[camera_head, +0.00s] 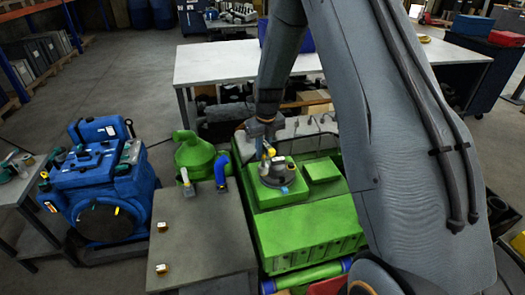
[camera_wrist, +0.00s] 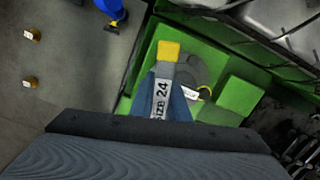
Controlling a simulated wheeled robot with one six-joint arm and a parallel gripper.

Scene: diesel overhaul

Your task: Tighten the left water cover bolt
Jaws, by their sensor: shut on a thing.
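My gripper (camera_head: 265,140) is above the green engine, shut on a size 24 tool. In the wrist view, the tool (camera_wrist: 162,92) has a pale shaft marked with a 24 and a yellow end (camera_wrist: 168,50). Blue finger parts flank it. Below is a round grey cover (camera_head: 277,176) on top of the green engine (camera_head: 300,222); part of the cover (camera_wrist: 203,72) also shows in the wrist view behind the tool. The left water cover bolt cannot be made out; the tool and gripper hide part of the cover. I cannot tell whether the tool touches a bolt.
A grey bench (camera_head: 205,235) left of the engine carries two brass-coloured pieces (camera_head: 162,226), a blue-handled tool (camera_head: 221,172) and a pale-handled tool (camera_head: 186,182). A raised green block (camera_head: 322,170) stands right of the cover. A blue engine (camera_head: 98,175) stands far left.

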